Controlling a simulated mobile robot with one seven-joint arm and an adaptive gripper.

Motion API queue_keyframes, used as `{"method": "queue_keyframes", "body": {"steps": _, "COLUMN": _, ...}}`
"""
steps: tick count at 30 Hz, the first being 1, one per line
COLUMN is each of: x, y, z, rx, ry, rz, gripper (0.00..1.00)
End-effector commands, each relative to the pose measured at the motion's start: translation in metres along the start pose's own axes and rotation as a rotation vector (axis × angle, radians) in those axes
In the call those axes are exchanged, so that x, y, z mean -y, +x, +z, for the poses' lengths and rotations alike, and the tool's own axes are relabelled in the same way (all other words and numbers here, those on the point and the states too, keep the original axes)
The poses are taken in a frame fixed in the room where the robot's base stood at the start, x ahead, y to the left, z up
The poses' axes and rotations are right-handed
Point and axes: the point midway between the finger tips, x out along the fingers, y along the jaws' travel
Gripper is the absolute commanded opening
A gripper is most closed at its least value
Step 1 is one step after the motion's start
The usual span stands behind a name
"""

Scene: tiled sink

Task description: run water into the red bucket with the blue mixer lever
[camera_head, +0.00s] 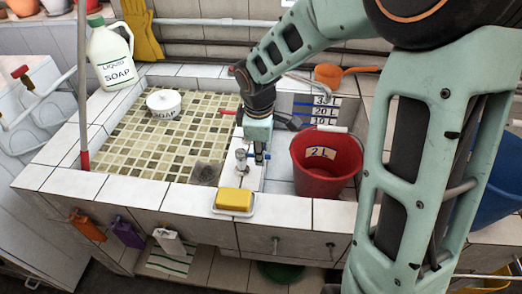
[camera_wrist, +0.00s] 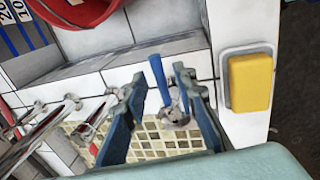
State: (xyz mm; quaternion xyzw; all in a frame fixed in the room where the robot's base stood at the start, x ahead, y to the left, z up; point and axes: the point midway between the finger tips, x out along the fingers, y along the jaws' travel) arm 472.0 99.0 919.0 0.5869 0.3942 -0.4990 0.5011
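The red bucket (camera_head: 326,166) stands upright in the narrow right basin, with a number label on its side. Part of it shows at the top of the wrist view (camera_wrist: 80,12). A chrome mixer (camera_head: 241,160) stands on the tiled divider left of the bucket. In the wrist view its blue lever (camera_wrist: 158,78) rises between my two fingers, and its chrome body (camera_wrist: 175,115) is lower down. My gripper (camera_head: 258,153) points down at the mixer. Its fingers (camera_wrist: 160,76) are apart, one on each side of the lever; I cannot tell whether either touches it.
A yellow soap bar (camera_head: 234,199) lies in a white dish on the front ledge. A red-handled tap (camera_head: 227,111) is behind the mixer. The wide tiled basin (camera_head: 150,150) on the left holds a white soap pot (camera_head: 163,102). An orange scoop (camera_head: 335,75) lies at the back.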

Motion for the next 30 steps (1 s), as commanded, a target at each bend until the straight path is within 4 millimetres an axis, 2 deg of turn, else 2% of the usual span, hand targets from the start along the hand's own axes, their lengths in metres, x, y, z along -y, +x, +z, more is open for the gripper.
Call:
{"method": "queue_keyframes", "body": {"steps": 1, "x": 0.000, "y": 0.000, "z": 0.000, "rx": 0.000, "ry": 0.000, "rz": 0.000, "gripper": 0.19}}
{"method": "queue_keyframes", "body": {"steps": 6, "x": 0.000, "y": 0.000, "z": 0.000, "rx": 0.000, "ry": 0.000, "rz": 0.000, "gripper": 0.00}}
{"method": "queue_keyframes", "body": {"steps": 18, "x": 0.001, "y": 0.000, "z": 0.000, "rx": 0.002, "ry": 0.007, "rz": 0.000, "gripper": 0.00}}
{"method": "queue_keyframes", "body": {"steps": 30, "x": 0.010, "y": -0.002, "z": -0.002, "rx": 0.037, "ry": 0.183, "rz": 0.001, "gripper": 0.00}}
